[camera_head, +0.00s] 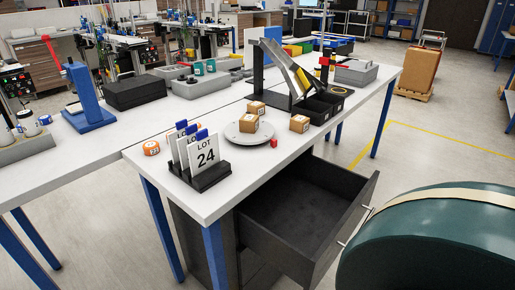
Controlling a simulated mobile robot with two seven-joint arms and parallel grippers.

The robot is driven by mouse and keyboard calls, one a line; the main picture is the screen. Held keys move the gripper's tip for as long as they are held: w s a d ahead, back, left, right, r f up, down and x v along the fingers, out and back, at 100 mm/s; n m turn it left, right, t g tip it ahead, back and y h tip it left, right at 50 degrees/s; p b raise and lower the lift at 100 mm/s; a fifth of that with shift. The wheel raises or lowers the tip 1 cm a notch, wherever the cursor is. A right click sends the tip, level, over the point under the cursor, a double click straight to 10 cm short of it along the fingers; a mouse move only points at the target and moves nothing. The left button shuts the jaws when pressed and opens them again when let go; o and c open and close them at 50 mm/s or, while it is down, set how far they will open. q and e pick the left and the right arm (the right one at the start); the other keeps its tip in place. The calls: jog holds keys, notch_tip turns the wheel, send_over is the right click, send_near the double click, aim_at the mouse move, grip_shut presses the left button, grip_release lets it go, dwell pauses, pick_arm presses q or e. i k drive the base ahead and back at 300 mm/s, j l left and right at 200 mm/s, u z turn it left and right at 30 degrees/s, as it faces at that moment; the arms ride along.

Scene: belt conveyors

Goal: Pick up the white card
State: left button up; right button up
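A white card (206,156) marked "LOT 24" stands upright in a black holder (211,178) near the front left corner of the white table. More white cards with blue tops (182,140) stand behind it in the same holder, mostly hidden by the front ones. Neither of my grippers shows in the head view.
An orange roll (151,148) lies left of the holder. A round grey plate (236,136) with a small box (249,123) is behind it, near a red cube (274,143). A dark drawer (300,200) hangs open below the table. A large green rounded object (430,245) fills the lower right.

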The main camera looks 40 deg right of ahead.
aim_at(204, 153)
jog(key=i+j+z, duration=0.1)
jog(key=z, duration=0.3)
jog(key=i+j+z, duration=0.1)
jog(key=z, duration=0.3)
jog(key=j+z, duration=0.15)
jog(key=z, duration=0.2)
jog(key=i+j+z, duration=0.1)
jog(key=z, duration=0.3)
